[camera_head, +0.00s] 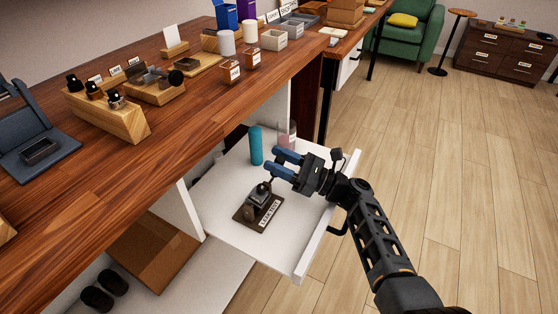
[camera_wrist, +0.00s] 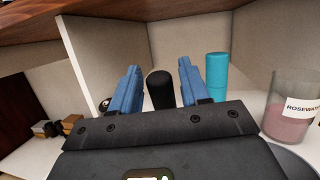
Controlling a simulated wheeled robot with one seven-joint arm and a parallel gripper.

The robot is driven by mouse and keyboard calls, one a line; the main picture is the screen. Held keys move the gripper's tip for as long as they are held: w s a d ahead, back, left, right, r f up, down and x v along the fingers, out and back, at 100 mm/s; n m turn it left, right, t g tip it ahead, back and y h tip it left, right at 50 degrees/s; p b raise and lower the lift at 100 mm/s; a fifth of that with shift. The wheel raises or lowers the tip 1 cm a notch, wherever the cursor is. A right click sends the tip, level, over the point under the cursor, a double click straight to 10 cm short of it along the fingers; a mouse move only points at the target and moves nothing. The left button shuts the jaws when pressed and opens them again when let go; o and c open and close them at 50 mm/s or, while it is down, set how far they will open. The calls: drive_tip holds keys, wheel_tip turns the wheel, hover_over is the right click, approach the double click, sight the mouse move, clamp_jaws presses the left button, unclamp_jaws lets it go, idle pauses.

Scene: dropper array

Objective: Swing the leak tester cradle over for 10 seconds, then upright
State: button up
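The leak tester (camera_head: 258,197) stands on the white pulled-out drawer, on a dark base (camera_head: 245,215) with a white label. Its small dark cradle sits on top; its exact tilt is hard to tell. My gripper (camera_head: 274,163) is above and slightly right of the tester, with its blue fingers pointing left. The fingers are apart. In the wrist view a black rounded knob (camera_wrist: 160,90) shows between the fingers (camera_wrist: 158,80), with narrow gaps on both sides; I cannot tell whether it is part of the tester. No grip on it is visible.
A teal cylinder (camera_head: 255,145) and a clear jar of pink contents (camera_wrist: 290,110), labelled ROSEWATER, stand in the drawer behind my gripper. The wooden counter (camera_head: 190,105) overhangs on the left, holding racks and small boxes. Open floor (camera_head: 450,180) lies to the right.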

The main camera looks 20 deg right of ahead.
drive_tip(key=shift+o, duration=0.3)
drive_tip(key=shift+s+d, duration=0.1)
drive_tip(key=shift+s+d+f, duration=0.1)
drive_tip(key=shift+s+d, duration=0.1)
drive_tip(key=shift+d, duration=0.05)
drive_tip(key=r+v, duration=0.3)
drive_tip(key=v, duration=1.2)
drive_tip(key=shift+s+d, duration=0.55)
drive_tip(key=shift+r, duration=0.1)
